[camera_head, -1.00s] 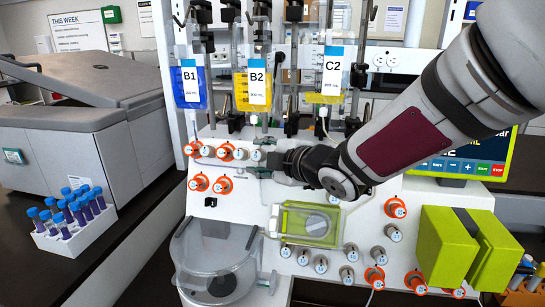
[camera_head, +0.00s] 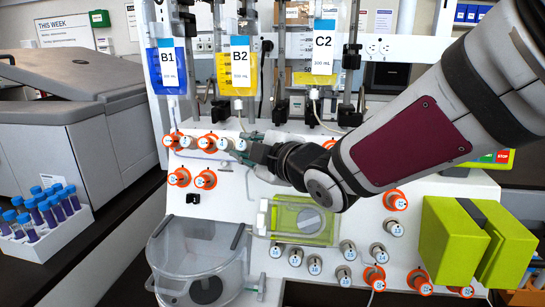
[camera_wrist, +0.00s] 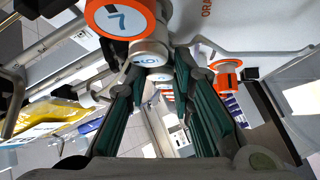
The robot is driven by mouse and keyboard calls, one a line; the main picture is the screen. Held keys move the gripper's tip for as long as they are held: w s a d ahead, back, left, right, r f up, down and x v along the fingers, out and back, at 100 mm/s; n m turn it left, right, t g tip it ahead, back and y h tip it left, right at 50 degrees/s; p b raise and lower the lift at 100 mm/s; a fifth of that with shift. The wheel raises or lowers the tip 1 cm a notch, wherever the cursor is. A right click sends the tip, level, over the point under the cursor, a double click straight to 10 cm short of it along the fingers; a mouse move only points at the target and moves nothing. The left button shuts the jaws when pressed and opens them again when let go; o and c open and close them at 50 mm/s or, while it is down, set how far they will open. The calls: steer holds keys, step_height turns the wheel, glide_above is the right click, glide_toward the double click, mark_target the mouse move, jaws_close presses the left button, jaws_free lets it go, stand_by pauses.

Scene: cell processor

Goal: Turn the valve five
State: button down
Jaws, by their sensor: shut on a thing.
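Valve five (camera_wrist: 147,52) is a pale grey knob in the wrist view, its label tilted and hard to read. It stands between the green fingers of my gripper (camera_wrist: 160,78), which is shut on it. A grey valve knob (camera_head: 240,145) shows just left of the fingertips; the fingers and wrist hide part of this spot. The orange valve 7 (camera_wrist: 120,18) is close beside the grey knob in the wrist view.
Orange valves (camera_head: 208,142) stand close by in the upper row, with two more (camera_head: 205,180) below. A green-framed cartridge (camera_head: 302,222) and a clear bowl (camera_head: 200,262) sit under my arm. Bags B1 (camera_head: 166,70), B2 (camera_head: 239,70) and C2 (camera_head: 322,45) hang above.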

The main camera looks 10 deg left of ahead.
steer(key=shift+m+t+b, duration=0.3)
steer(key=shift+m+b, duration=0.1)
steer(key=shift+b, duration=0.4)
steer(key=c, duration=1.4)
jaws_free()
steer(key=shift+s+d, duration=0.1)
steer(key=v, duration=1.1)
steer(key=shift+s+d, duration=0.3)
steer(key=shift+f, duration=0.15)
